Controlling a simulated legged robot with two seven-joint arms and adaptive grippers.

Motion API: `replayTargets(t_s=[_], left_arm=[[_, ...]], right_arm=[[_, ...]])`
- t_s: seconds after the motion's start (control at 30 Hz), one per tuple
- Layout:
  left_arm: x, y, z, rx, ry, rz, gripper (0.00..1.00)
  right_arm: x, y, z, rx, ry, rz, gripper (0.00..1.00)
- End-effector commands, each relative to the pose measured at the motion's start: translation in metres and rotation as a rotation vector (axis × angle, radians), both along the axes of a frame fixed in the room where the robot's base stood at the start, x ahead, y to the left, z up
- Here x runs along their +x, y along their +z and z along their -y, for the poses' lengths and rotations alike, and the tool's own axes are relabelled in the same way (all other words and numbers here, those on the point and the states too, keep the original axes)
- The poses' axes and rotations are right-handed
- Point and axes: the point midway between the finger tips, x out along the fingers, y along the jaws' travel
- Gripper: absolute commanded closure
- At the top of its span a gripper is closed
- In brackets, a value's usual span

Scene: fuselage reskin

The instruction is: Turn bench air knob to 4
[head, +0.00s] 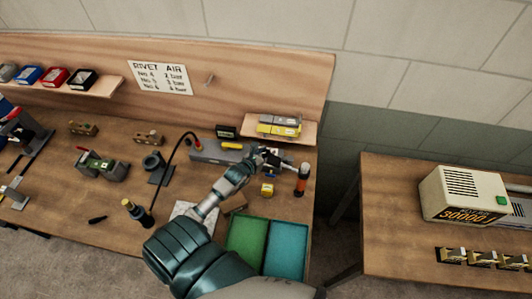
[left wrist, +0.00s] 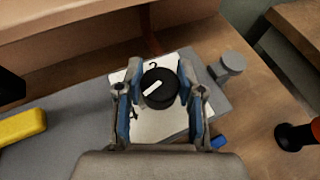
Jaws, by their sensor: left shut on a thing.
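The bench air knob (left wrist: 160,88) is round and black with a white pointer bar, on a white dial plate (left wrist: 160,125) with printed marks. A "2" shows above the knob; another mark at its lower left is partly hidden and hard to read. The pointer bar lies slanted, lower left to upper right. My left gripper (left wrist: 163,97) is shut on the knob, with a blue-lined finger on each side. In the head view my left gripper (head: 266,158) is at the right end of a grey box (head: 208,151) and hides the knob. My right gripper is not in view.
A sign (head: 160,77) headed "RIVET AIR" pairs rivet numbers with bar values. An orange-and-black tool (head: 301,180) stands right of my gripper. A small shelf (head: 283,138) is behind it. Green (head: 247,240) and teal (head: 286,249) trays lie in front. A yellow block (left wrist: 22,126) rests left of the dial.

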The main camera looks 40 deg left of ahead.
Motion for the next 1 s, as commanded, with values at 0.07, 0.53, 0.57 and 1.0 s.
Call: replayTargets(t_s=[0.07,0.53,0.57,1.0], left_arm=[[0.0,-0.002,-0.002,0.003,-0.013,-0.002,0.97],[-0.001,-0.002,-0.001,0.001,-0.085,-0.005,0.97],[-0.001,-0.002,-0.001,0.002,-0.084,-0.005,0.97],[-0.002,-0.001,-0.001,0.001,-0.085,-0.002,0.36]], right_arm=[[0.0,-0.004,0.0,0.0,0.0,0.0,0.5],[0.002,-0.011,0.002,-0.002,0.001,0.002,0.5],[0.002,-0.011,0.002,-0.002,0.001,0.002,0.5],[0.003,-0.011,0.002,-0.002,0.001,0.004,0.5]])
